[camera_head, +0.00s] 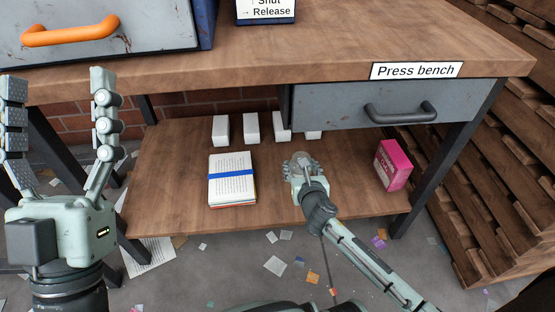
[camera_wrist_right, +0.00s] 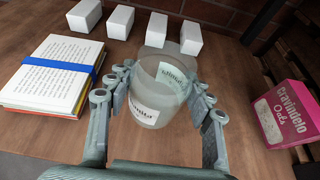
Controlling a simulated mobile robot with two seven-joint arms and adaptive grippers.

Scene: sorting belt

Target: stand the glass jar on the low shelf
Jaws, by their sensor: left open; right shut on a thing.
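The glass jar (camera_wrist_right: 158,88) is a clear, open-looking jar with a white label, upright in the right wrist view. My right gripper (camera_wrist_right: 160,95) has its fingers on both sides of it and is shut on it. In the head view my right gripper (camera_head: 303,170) is over the low shelf (camera_head: 160,195) and mostly hides the jar. Whether the jar's base touches the shelf I cannot tell. My left gripper (camera_head: 58,115) is open and empty at the left, in front of the bench.
On the shelf, a strapped paper stack (camera_head: 232,180) lies left of the jar and a pink box (camera_head: 393,165) stands to the right. Several white blocks (camera_head: 251,128) stand behind. A grey drawer (camera_head: 385,103) hangs above. Bare shelf lies between jar and pink box.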

